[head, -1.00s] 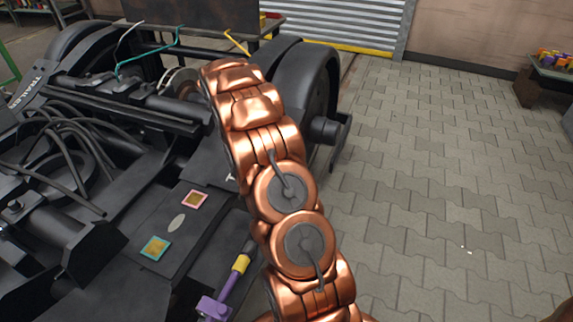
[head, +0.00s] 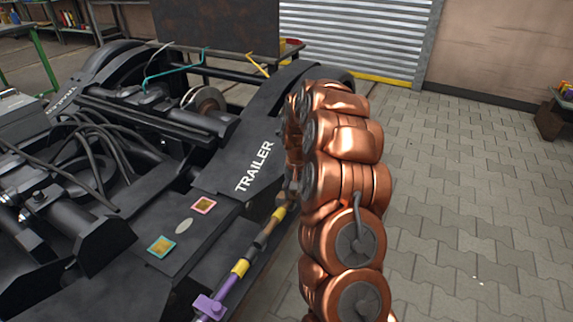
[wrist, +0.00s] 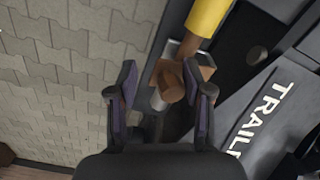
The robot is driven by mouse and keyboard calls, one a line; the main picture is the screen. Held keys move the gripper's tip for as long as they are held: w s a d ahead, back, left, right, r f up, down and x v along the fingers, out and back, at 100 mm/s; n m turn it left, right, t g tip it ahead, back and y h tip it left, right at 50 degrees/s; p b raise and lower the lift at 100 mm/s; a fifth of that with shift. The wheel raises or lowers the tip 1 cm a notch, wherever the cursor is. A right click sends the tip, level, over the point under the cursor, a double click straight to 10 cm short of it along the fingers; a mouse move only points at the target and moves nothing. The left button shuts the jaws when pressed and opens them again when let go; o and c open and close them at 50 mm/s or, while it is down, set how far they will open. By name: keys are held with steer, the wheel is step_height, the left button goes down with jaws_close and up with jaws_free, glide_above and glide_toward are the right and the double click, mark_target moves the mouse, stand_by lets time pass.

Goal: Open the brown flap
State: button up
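In the wrist view, my gripper (wrist: 161,88) is open, with one dark purple-padded finger on each side of a brown piece (wrist: 170,86) with a rounded end. The right finger overlaps its blocky brown edge; I cannot tell whether they touch. The brown piece sits at the end of a bar with a yellow band (wrist: 207,16), beside the black trailer frame. In the head view this bar runs from a purple block (head: 208,304) up to my arm, which hides most of my gripper and the brown piece. I see no clear hinge or flap shape.
The black frame lettered TRAILER (head: 255,166) lies left of my arm, with cables and a wheel disc (head: 206,102). A dark brown panel (head: 217,24) stands at the back before a shutter (head: 350,38).

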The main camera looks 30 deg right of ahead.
step_height(320, 180, up, 8)
steer(key=shift+w+f+p, duration=0.1)
steer(key=shift+p, duration=0.5)
steer(key=s+a+r+n+p, duration=0.2)
steer(key=s+a+r+p, duration=0.3)
steer(key=r, duration=0.4)
steer(key=s+a+r+n+p, duration=0.2)
steer(key=s+a+r+p, duration=0.2)
steer(key=s+a+r, duration=0.3)
steer(key=a+r, duration=0.2)
steer(key=a, duration=0.1)
steer(key=shift+a+g+y+p, duration=0.15)
steer(key=shift+g+y+p, duration=0.15)
steer(key=shift+p, duration=0.05)
steer(key=shift+w, duration=0.1)
steer(key=shift+c, duration=0.2)
